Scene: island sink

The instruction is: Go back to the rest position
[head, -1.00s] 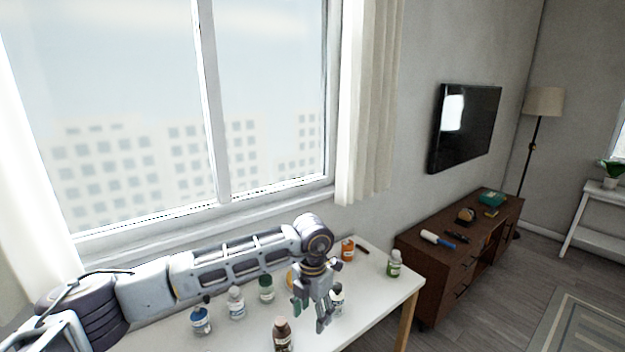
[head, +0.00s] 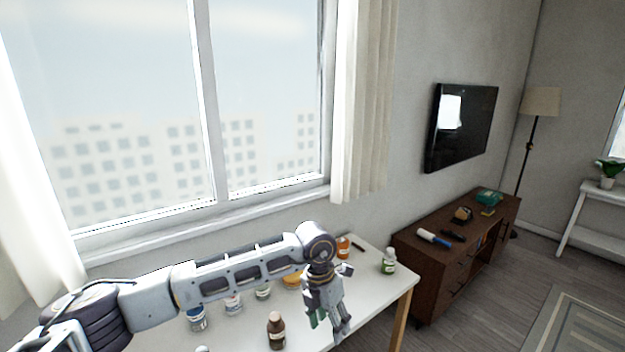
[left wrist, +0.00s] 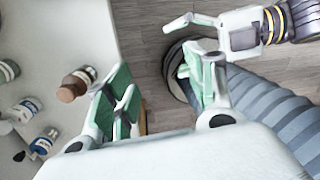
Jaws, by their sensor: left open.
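My left gripper (head: 332,328) hangs from its bent wrist over the front part of the white table in the head view. In the left wrist view its green-padded fingers (left wrist: 162,95) are apart, with nothing between them. A brown bottle (head: 276,331) stands on the table left of the gripper, apart from it. It also shows in the left wrist view (left wrist: 76,84), left of the fingers. Part of my right gripper (left wrist: 203,28) shows at the top right of the left wrist view, partly covered; its opening is unclear. The right arm is outside the head view.
The white table (head: 375,290) holds several bottles, including a blue-labelled one (head: 197,320), an orange one (head: 343,246) and a green one (head: 389,262). My left forearm crosses above them. A brown cabinet (head: 445,275) stands to the right. Open floor (head: 490,320) lies beyond the table.

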